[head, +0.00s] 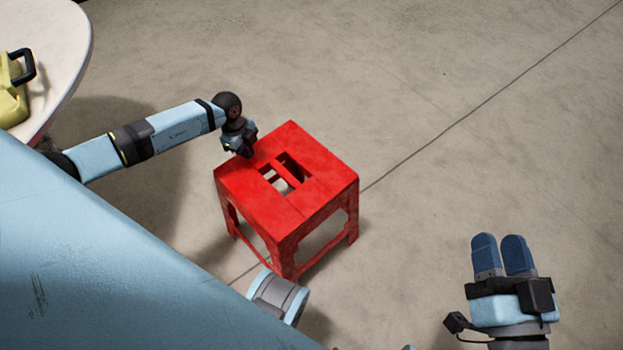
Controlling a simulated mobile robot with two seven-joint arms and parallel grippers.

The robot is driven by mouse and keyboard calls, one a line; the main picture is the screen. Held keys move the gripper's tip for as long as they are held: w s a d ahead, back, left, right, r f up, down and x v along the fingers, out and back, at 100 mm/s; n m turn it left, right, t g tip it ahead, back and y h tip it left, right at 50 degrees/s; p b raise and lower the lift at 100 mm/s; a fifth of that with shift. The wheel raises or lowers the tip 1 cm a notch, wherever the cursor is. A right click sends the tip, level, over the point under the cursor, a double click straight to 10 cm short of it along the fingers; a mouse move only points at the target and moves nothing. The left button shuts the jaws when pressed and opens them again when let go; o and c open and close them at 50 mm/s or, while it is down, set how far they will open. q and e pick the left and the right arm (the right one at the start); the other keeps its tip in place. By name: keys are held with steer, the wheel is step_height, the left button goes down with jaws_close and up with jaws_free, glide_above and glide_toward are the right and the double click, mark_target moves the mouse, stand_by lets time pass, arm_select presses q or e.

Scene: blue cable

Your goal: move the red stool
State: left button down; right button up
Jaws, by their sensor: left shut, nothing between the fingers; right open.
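The red stool (310,196) stands upright on the floor in the middle of the head view. Its square top has an opening in the centre, and its legs show below. My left gripper (247,153) points down at the stool's far left edge and is shut with nothing held. Its fingertips are small and dark here, and I cannot tell whether they touch the stool. My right gripper (501,254) is open and empty at the lower right, well apart from the stool, with its two blue fingers pointing up the picture.
A round white table (62,40) stands at the top left, with a yellow object with a black handle (14,85) on it. The concrete floor (450,130) is clear behind and to the right of the stool. My light-blue body covers the lower left.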

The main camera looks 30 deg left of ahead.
mark_target(312, 187)
arm_select(q)
steer(key=d+b, duration=0.1)
steer(key=d, duration=0.4)
steer(key=d+b, duration=0.1)
steer(key=d, duration=0.4)
steer(key=d+b, duration=0.2)
steer(key=d, duration=0.3)
steer(key=shift+w+d+f, duration=0.15)
steer(key=shift+w+f, duration=0.05)
steer(key=shift+w, duration=0.2)
steer(key=d+b, duration=0.1)
steer(key=d, duration=0.2)
steer(key=d+b, duration=0.1)
steer(key=d, duration=0.1)
steer(key=shift+w+d+f, duration=0.15)
steer(key=shift+d, duration=0.25)
steer(key=shift+a+f+b, duration=0.1)
steer(key=shift+f+b, duration=0.1)
steer(key=shift+b, duration=0.25)
steer(key=shift+p, duration=0.35)
steer(key=shift+f, duration=0.3)
arm_select(e)
step_height(312, 187, down, 6)
steer(key=n+g, duration=0.1)
steer(key=n, duration=0.1)
steer(key=shift+w+d+g, duration=0.15)
steer(key=shift+w+g, duration=0.15)
steer(key=shift+w, duration=0.15)
